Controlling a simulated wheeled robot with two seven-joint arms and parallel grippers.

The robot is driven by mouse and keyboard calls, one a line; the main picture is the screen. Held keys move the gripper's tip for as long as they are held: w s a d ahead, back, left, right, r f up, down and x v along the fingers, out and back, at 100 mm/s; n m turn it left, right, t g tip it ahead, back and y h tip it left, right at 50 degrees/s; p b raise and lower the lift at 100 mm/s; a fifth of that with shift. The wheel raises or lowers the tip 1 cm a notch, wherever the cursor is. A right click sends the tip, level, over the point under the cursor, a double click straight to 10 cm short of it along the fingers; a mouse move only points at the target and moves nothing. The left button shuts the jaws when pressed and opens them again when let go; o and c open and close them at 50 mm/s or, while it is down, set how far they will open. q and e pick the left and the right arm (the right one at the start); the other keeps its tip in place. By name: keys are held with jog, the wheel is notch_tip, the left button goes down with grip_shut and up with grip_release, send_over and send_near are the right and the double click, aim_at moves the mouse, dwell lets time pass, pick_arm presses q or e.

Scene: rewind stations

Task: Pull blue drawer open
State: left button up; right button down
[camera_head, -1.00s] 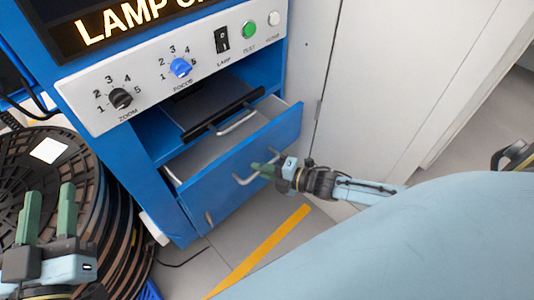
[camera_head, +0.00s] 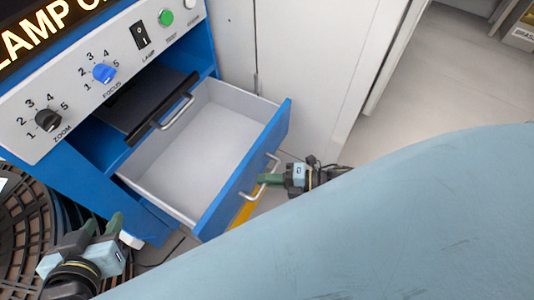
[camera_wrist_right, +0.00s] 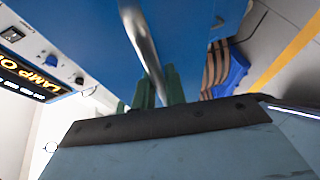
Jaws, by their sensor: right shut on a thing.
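The blue drawer (camera_head: 240,190) stands well out of the blue cabinet in the head view, and its pale grey inside (camera_head: 190,165) looks empty. A metal bar handle (camera_head: 262,180) is on its front. My right gripper (camera_head: 268,179) is at this handle, shut on it. In the right wrist view the handle (camera_wrist_right: 143,42) runs down between the green fingers (camera_wrist_right: 157,92). My left gripper (camera_head: 98,228) is at the lower left, its green fingers apart and empty, away from the drawer.
Above the drawer is a shelf with a dark tray (camera_head: 150,105) that has its own metal handle. The control panel (camera_head: 90,85) has knobs and a switch. Black reels (camera_head: 25,230) stand at the left. White cabinet doors (camera_head: 300,70) are at the right. My pale blue arm covers the lower right.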

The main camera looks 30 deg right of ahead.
jog(key=shift+s, duration=0.1)
jog(key=c, duration=1.5)
grip_release()
jog(key=shift+o, duration=0.2)
jog(key=shift+d, duration=0.1)
